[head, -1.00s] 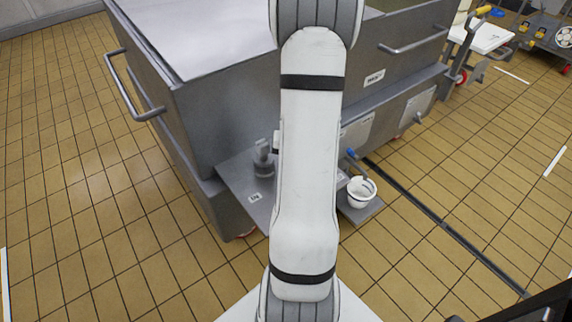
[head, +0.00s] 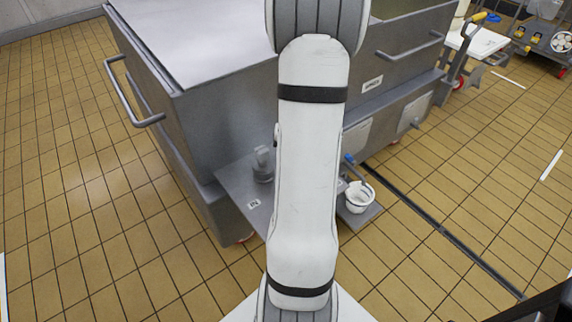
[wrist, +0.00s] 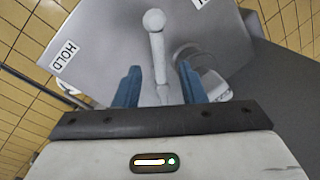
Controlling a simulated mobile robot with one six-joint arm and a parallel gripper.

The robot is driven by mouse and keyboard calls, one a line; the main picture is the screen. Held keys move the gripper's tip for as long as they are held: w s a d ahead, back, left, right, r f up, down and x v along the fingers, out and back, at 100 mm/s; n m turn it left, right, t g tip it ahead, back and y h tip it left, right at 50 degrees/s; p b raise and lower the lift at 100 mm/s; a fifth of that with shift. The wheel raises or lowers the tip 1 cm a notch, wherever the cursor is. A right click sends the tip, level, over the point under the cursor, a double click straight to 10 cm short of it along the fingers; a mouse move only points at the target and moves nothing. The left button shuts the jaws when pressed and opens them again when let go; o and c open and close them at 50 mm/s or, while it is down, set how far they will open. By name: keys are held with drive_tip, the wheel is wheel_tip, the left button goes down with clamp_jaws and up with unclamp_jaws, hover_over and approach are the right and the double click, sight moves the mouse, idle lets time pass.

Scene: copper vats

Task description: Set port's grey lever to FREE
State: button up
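In the wrist view the grey lever (wrist: 158,55) has a round knob at its upper end and stands on a grey plate (wrist: 105,40). My gripper (wrist: 160,83) is open, with one blue finger on each side of the lever's lower shaft. I cannot tell whether either finger touches it. A HOLD label (wrist: 66,57) is left of the lever, and a second label (wrist: 200,2) is cut off at the top.
A bar handle (head: 125,95) juts from the vat's left side. A wheeled cart (head: 543,38) is at the far right. Tiled floor at left is clear.

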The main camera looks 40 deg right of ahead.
drive_tip(key=r, duration=0.3)
drive_tip(key=shift+s+d, duration=0.2)
drive_tip(key=shift+a, duration=0.1)
idle(0.4)
drive_tip(key=s+a+r+n+p, duration=0.2)
drive_tip(key=a+r+p, duration=0.2)
drive_tip(key=a+r, duration=0.4)
drive_tip(key=s+a+r+n+h+p, duration=0.1)
drive_tip(key=s+a+r+n+p, duration=0.1)
drive_tip(key=a+r, duration=0.7)
drive_tip(key=s+a+r+n+t+p, duration=0.1)
drive_tip(key=a+r+n+p, duration=0.3)
drive_tip(key=a, duration=0.7)
wheel_tip(320, 180, up, 4)
drive_tip(key=shift+s+r+h+p, duration=0.3)
drive_tip(key=shift+s+p, duration=0.45)
drive_tip(key=shift+p, duration=0.3)
